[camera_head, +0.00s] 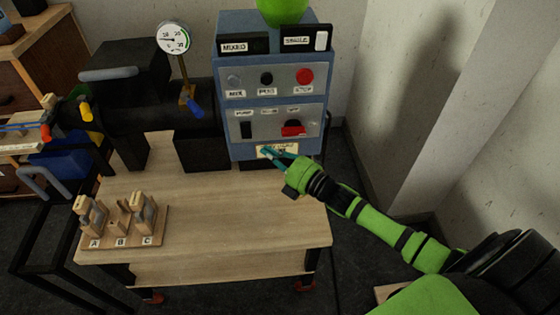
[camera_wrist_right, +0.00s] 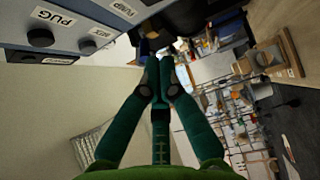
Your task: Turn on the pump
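The blue control box (camera_head: 222,85) stands at the back of the wooden table. Its lower panel carries a black switch (camera_head: 246,130) under a label that seems to read PUMP, and a red switch (camera_head: 293,130) to its right. My right gripper (camera_head: 266,152) is in front of the box's lower edge, just below that panel, over a cream label. In the right wrist view, my right gripper (camera_wrist_right: 160,65) has its teal fingers together with nothing seen between them. That view shows the box's labelled face (camera_wrist_right: 100,35) at upper left, apart from the fingertips. My left gripper is out of view.
The upper panel has a red button (camera_head: 304,76) and a black button (camera_head: 267,79). A pressure gauge (camera_head: 173,38) and dark machine (camera_head: 125,65) stand left of the box. A wooden rack (camera_head: 158,240) marked A, B, C sits at front left. The table's front right is clear.

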